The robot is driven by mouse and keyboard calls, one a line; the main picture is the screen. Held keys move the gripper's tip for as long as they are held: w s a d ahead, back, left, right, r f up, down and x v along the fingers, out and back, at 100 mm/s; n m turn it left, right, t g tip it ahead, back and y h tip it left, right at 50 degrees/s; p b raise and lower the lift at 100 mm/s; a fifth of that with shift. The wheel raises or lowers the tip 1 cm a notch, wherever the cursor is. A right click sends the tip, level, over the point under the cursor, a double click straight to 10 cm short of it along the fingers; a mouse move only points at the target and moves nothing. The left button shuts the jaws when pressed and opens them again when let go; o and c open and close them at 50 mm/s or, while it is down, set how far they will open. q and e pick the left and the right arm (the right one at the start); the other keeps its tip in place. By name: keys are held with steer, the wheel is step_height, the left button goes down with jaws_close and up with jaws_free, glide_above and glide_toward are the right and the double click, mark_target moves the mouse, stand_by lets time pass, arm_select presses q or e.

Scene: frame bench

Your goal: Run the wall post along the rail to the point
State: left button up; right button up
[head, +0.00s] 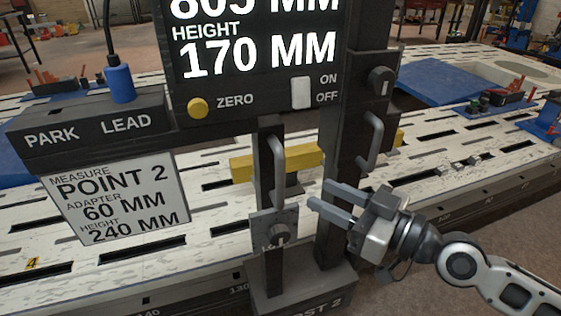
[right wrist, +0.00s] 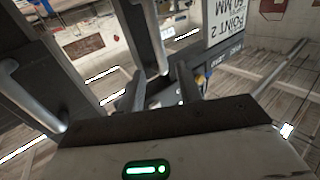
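The dark wall post (head: 343,150) stands on a base lettered "ST 2" (head: 305,295) beside the long slotted bench. It has a grey handle (head: 374,140) on its right column and another grey handle (head: 278,165) on the slimmer column to the left. Its display (head: 255,45) reads 805 MM and height 170 MM. My right gripper (head: 317,193) is open and empty in front of the right column, its fingers pointing left, below the right handle. In the right wrist view the two fingers (right wrist: 163,92) stand apart, with grey bars beyond them. My left gripper is out of view.
A card (head: 115,200) reads Point 2, adapter 60 MM, height 240 MM. A blue plug (head: 120,80) stands on the park lead shelf (head: 90,130). A yellow zero button (head: 198,108) and a white on/off switch (head: 301,92) sit under the display. A yellow bar (head: 245,165) lies behind the columns.

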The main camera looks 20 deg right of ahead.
mark_target(284, 176)
steer(key=p+x, duration=0.3)
steer(key=x, duration=0.6)
steer(key=shift+d+r+p, duration=0.1)
steer(key=shift+p, duration=0.2)
steer(key=shift+w+a, duration=0.4)
steer(key=shift+w, duration=0.1)
jaws_close()
